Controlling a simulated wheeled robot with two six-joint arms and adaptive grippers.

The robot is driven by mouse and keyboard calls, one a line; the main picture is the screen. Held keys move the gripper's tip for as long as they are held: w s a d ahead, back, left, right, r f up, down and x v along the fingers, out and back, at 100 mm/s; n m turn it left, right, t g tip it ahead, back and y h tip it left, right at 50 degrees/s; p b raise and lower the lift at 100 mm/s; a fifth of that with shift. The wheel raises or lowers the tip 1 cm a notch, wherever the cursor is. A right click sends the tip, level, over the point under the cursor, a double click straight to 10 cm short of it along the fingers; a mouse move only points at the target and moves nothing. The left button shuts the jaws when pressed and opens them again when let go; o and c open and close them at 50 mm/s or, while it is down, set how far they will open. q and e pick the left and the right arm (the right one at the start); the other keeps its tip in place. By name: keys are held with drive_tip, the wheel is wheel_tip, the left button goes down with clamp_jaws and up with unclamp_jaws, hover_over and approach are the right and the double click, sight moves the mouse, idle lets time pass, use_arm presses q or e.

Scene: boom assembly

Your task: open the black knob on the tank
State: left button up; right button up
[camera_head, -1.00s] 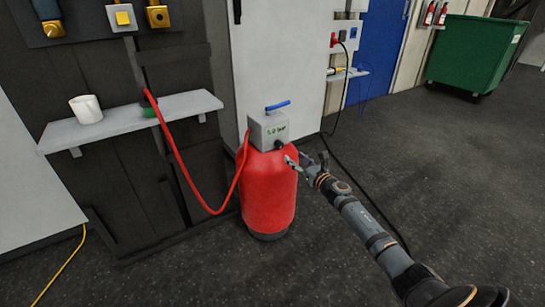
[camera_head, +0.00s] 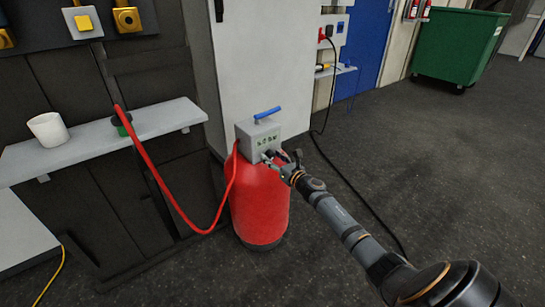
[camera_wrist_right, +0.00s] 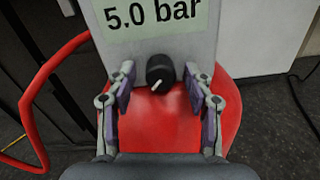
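The red tank (camera_head: 262,207) stands on the floor with a grey box (camera_head: 246,134) and a blue handle (camera_head: 267,112) on top. In the right wrist view the box front carries a "5.0 bar" label (camera_wrist_right: 157,18). In the head view my right gripper (camera_head: 280,160) is at the box front and hides the knob. My left gripper is not in view.
A red hose (camera_head: 165,180) runs from the tank to the grey shelf (camera_head: 95,140), where a white mug (camera_head: 48,129) stands. A black cable (camera_head: 345,180) lies on the floor behind my right arm.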

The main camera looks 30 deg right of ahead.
clamp_jaws()
